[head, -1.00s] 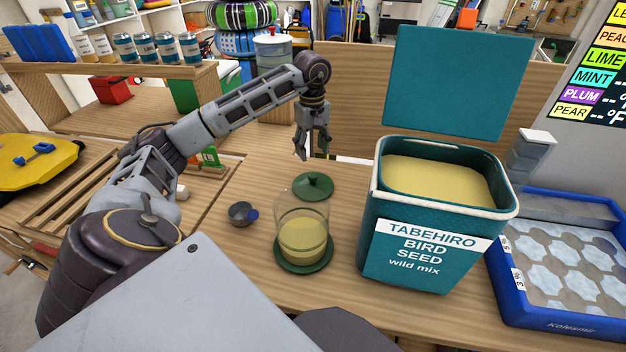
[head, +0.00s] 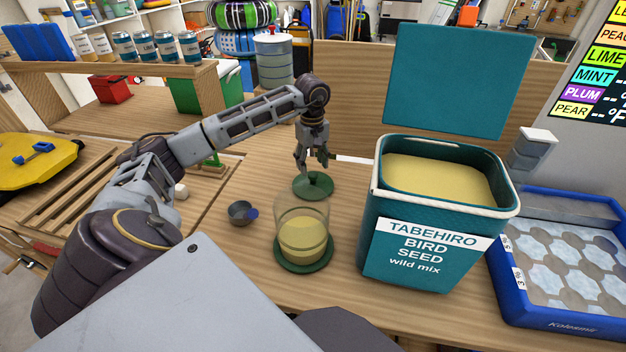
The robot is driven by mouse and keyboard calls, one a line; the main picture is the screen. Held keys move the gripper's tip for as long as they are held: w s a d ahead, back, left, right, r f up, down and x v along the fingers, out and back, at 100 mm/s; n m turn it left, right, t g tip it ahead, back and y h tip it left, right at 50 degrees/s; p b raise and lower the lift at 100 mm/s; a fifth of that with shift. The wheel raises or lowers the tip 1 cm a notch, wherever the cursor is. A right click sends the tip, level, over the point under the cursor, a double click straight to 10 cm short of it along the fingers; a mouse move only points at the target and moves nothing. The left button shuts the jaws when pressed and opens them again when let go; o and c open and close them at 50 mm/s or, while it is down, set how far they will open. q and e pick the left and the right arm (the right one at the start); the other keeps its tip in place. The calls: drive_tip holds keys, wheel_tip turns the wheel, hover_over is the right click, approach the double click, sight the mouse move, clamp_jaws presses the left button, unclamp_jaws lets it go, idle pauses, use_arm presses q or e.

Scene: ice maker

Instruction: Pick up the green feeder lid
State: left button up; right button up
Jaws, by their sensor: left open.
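The green feeder lid (head: 314,187) lies on the wooden table, just behind the clear feeder. It is a round disc with a small knob on top. My left gripper (head: 313,170) points down right above the lid, its open fingers close to the knob. Whether the fingers touch the knob I cannot tell. The feeder (head: 302,238) is a clear cylinder on a green base, partly filled with yellow seed, and it overlaps the lid's front edge in the view. My right gripper is not in view.
A teal bird seed bin (head: 430,245) with its lid raised stands to the right. A small metal scoop (head: 239,211) lies left of the feeder. A blue tray (head: 556,327) sits at the far right, and a wooden slatted rack (head: 75,205) at the left.

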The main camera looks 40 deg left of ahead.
sight(313, 174)
use_arm(q)
drive_tip(key=shift+d+f, duration=0.2)
drive_tip(key=shift+f, duration=2.4)
drive_tip(key=shift+c, duration=0.4)
drive_tip(key=c, duration=1.1)
drive_tip(key=shift+r, duration=0.1)
drive_tip(key=shift+r, duration=4.95)
